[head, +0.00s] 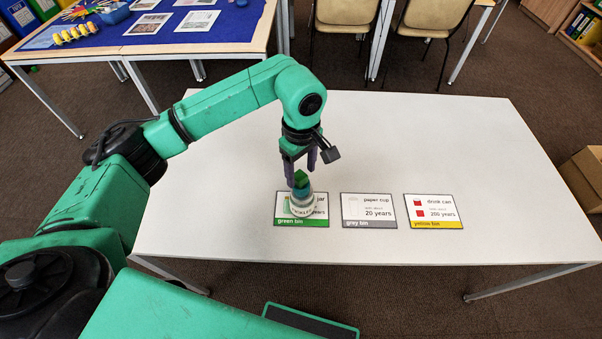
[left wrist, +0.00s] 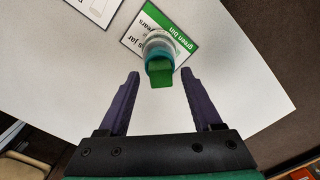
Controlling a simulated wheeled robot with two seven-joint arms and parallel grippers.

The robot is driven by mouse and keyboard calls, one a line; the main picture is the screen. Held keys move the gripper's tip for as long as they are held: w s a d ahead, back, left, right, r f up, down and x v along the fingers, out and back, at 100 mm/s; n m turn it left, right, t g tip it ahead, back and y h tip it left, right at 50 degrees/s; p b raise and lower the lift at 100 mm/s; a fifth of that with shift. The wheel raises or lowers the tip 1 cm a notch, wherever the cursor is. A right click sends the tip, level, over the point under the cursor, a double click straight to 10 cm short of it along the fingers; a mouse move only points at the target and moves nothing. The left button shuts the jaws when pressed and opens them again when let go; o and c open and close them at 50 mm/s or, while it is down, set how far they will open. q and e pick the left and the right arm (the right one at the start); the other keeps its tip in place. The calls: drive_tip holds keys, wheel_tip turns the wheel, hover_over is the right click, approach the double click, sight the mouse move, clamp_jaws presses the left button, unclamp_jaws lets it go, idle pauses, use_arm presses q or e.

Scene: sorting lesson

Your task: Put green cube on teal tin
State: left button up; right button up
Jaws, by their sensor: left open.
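The green cube (head: 301,181) sits on top of the teal tin (head: 303,194), a little askew. The tin rests on a white jar with lettering (head: 301,209), which stands on the green bin card (head: 286,222). My left gripper (head: 300,168) is open just above the stack, its purple fingers pointing down. In the left wrist view the green cube (left wrist: 160,76) shows between the two fingertips (left wrist: 160,74), with a gap on each side. The teal tin (left wrist: 157,52) and the jar show behind the cube. My right gripper is not in view.
The grey bin card (head: 369,222) and yellow bin card (head: 434,223) lie to the right of the stack. The rest of the white table (head: 430,140) is bare. A blue-covered table (head: 110,43) and chairs (head: 430,15) stand beyond it.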

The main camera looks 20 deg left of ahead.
sight(301, 176)
use_arm(q)
wheel_tip(301, 176, up, 10)
drive_tip(key=b, duration=0.2)
drive_tip(key=shift+r, duration=0.25)
